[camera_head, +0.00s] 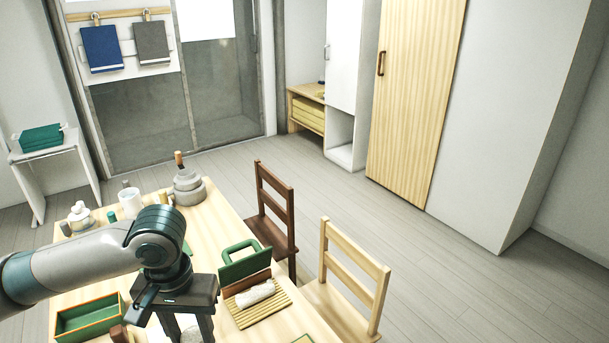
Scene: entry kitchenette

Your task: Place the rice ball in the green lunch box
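My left gripper (189,328) points down over the near part of the wooden table, its fingers apart and cut off by the bottom edge of the frame. A pale white thing (192,337), perhaps the rice ball, shows between or behind the fingers. I cannot tell whether they touch it. My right gripper is out of view.
A white roll (255,293) lies on a bamboo mat (262,311) right of the gripper, before a green handled piece (244,262). A white mug (131,202) and stacked grey pots (188,190) stand farther back. Dark (272,222) and light (349,282) chairs line the table's right side.

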